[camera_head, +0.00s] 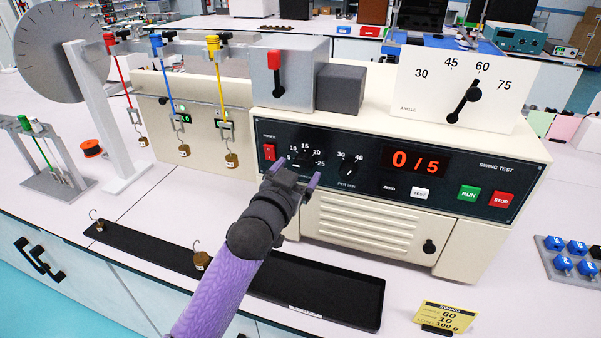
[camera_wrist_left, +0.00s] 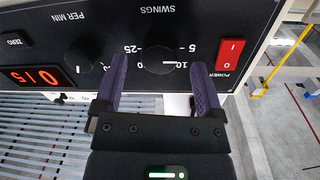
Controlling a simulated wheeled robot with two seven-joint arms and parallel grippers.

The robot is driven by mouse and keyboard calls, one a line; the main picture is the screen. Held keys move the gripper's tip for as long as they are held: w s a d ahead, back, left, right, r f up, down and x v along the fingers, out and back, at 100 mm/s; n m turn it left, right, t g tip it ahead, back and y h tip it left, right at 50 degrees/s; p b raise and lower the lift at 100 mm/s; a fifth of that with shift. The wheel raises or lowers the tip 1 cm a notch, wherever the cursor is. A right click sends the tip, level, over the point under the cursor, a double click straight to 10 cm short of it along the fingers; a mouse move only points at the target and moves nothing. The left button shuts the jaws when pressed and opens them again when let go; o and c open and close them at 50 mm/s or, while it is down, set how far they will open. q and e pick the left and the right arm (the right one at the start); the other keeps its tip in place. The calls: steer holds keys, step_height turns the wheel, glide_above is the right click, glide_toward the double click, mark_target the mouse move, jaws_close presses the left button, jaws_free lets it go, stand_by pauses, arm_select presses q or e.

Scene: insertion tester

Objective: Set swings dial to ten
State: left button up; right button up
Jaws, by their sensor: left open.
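The black swings dial (camera_wrist_left: 158,61) is on the dark front panel (camera_wrist_left: 225,20), ringed by marks from 5 to 25. In the wrist view its white pointer lies sideways, toward the 5 and 10 side; I cannot tell exactly which mark. In the head view the gripper partly covers the dial. My right gripper is not in view.
The red power switch (camera_head: 269,152) sits close left of the dial, and the per-min dial (camera_head: 348,168) to its right. RUN (camera_head: 468,194) and STOP (camera_head: 501,200) buttons are farther right. A black tray (camera_head: 330,290) lies below my arm. A yellow card (camera_head: 446,316) stands at front right.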

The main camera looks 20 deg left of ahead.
arm_select(q)
steer(key=shift+w, duration=0.7)
steer(key=shift+c, duration=0.3)
jaws_close()
steer(key=shift+r+m+p, duration=0.15)
steer(key=shift+m+p, duration=1.35)
steer(key=shift+m, duration=0.3)
steer(key=shift+m+p, duration=0.65)
steer(key=shift+m, duration=0.45)
steer(key=shift+d+m+g+p, duration=0.1)
steer(key=shift+m+g+p, duration=0.3)
steer(key=shift+m, duration=1.1)
